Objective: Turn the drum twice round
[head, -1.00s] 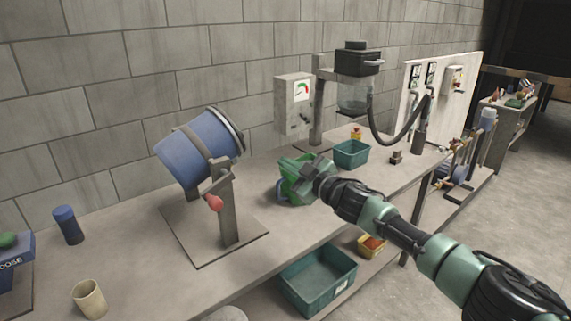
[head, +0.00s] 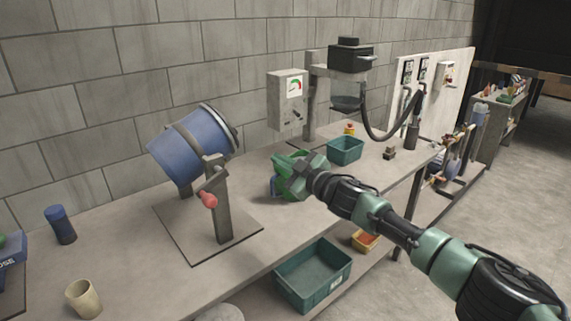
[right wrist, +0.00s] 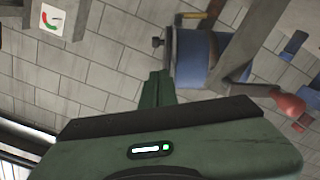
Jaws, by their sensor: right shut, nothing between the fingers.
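The blue drum (head: 186,152) hangs tilted in a grey stand on a flat base plate, left of centre in the head view. A crank with a red handle (head: 209,200) sticks out at its front side. The drum (right wrist: 194,62) and the red handle (right wrist: 290,104) also show in the right wrist view, turned on their side. My right gripper (head: 283,163) is shut and empty, to the right of the drum and apart from the handle. Its closed fingers (right wrist: 157,90) point toward the drum's side in the wrist view. My left gripper is not in view.
A blue cylinder (head: 60,225) and a beige cup (head: 83,299) stand at the left. A larger teal crate (head: 314,273) sits below the bench edge. The bench left of the drum's plate is mostly clear.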

